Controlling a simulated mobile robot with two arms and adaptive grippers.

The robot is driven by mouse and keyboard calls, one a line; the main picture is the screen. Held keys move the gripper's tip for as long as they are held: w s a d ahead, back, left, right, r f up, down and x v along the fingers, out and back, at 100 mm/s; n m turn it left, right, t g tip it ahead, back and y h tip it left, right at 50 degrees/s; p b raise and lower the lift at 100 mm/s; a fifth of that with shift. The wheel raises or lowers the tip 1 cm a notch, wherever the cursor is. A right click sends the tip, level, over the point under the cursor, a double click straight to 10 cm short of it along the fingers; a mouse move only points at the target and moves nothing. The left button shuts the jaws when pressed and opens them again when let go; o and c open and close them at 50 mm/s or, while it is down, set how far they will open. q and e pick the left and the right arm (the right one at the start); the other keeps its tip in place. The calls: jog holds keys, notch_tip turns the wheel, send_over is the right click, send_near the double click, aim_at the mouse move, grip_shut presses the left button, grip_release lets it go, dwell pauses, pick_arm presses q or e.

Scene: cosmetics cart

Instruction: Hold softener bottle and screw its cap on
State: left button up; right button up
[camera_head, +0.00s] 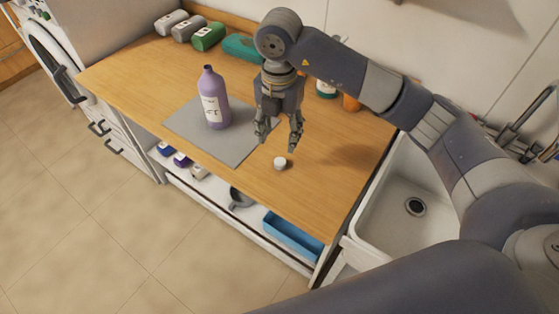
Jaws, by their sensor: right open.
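A purple softener bottle (213,100) with a white label stands upright on a grey mat (182,122) on the wooden counter. Its neck is bare, with no cap on it. A small white cap (280,163) lies on the wood to the right of the mat, near the counter's front edge. My right gripper (278,143) points down just above and behind the cap, with its fingers spread and nothing between them. It is to the right of the bottle and apart from it. My left gripper is not in view.
Several bottles, among them a green one (209,37), lie along the back of the counter (130,80). A sink (395,205) is at the right. A shelf below holds a blue bin (291,237) and small items. A washing machine (50,58) stands at the left.

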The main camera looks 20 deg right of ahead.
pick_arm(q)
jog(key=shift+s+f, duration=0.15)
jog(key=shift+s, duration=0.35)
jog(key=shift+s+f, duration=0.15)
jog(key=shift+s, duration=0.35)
pick_arm(e)
jog(key=shift+w+d+f, duration=0.1)
jog(key=shift+w+f, duration=0.2)
jog(key=shift+s, duration=0.1)
jog(key=p, duration=0.1)
send_over(279, 164)
notch_tip(279, 164, down, 6)
jog(key=shift+d+r, duration=0.1)
jog(key=shift+r, duration=0.15)
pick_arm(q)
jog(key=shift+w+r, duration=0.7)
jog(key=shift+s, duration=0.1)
